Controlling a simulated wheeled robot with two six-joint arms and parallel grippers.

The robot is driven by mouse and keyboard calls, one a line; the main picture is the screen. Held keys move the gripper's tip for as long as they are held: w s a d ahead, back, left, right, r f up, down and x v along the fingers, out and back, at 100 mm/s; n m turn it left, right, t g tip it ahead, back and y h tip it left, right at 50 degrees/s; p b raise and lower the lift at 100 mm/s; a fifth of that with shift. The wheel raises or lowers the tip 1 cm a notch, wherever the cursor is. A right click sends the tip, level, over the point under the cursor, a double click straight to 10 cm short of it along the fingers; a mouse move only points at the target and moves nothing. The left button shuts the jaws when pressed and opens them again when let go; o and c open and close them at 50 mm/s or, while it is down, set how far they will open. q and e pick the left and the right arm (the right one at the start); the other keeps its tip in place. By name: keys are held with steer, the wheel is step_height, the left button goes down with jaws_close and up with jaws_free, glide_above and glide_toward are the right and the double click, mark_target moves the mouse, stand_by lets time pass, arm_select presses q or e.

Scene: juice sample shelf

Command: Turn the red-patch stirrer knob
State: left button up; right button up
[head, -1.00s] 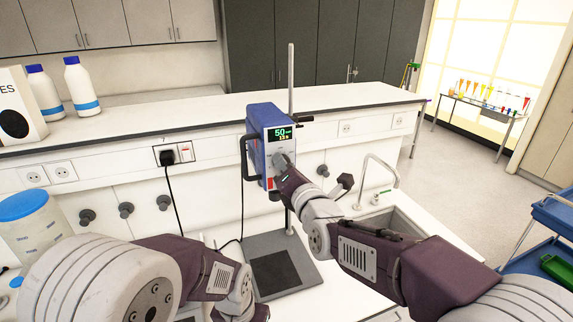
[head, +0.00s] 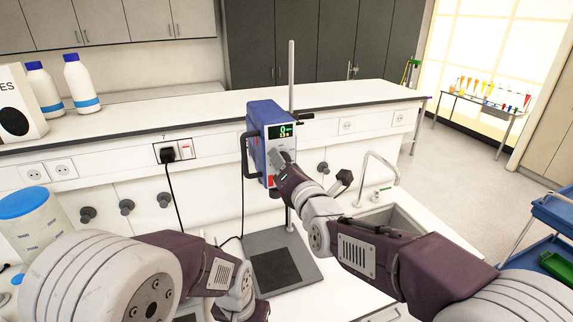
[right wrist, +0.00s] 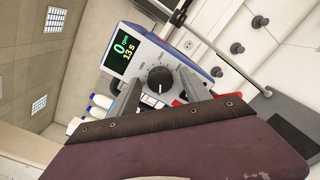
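The blue and grey stirrer (head: 258,148) is clamped on a metal rod above the sink bench. Its display (head: 281,131) reads 0, and in the right wrist view the display (right wrist: 123,50) shows 0 and 13 s. The black stirrer knob (right wrist: 160,79) has a white pointer mark and a dial scale around it. A red patch (right wrist: 179,102) shows beside it, partly hidden. My right gripper (right wrist: 160,92) is open, its fingers on either side of the knob with gaps visible; I cannot tell if either touches it. My left gripper is not in view; only that arm shows.
A metal rod (head: 291,75) stands behind the stirrer, and a dark plate (head: 277,262) lies below it. A sink with a tap (head: 380,165) is to the right. White bottles (head: 81,85) stand on the shelf (head: 200,112) at left.

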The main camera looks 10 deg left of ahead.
steer(key=b+v, duration=0.3)
steer(key=v, duration=0.6)
